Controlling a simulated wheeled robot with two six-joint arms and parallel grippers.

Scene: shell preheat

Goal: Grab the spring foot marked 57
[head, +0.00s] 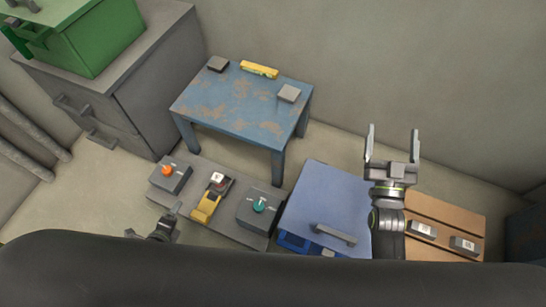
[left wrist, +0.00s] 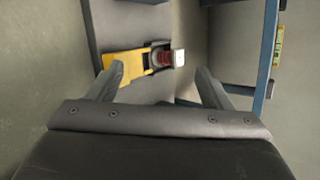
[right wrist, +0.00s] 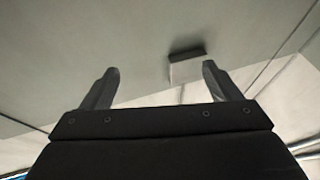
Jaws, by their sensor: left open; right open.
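Two small dark blocks with white labels, a left one (head: 422,230) and a right one (head: 464,243), lie on a brown wooden board at the lower right of the head view. The labels are too small to read, so I cannot tell which, if either, is marked 57. My right gripper (head: 393,140) is open and empty, raised above and behind the board's left end. My left gripper (head: 153,219) is open and empty at the lower left, partly hidden by my own body. In the left wrist view its fingers (left wrist: 165,85) point toward a yellow clamp-like device (left wrist: 122,68).
The yellow device holds a white-topped red part (head: 217,180), between an orange-knob box (head: 172,178) and a teal-knob box (head: 259,207). A blue chest (head: 328,200) with a handle adjoins the board (head: 445,207). A blue table (head: 240,105) stands behind; a grey cabinet (head: 130,75) stands left.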

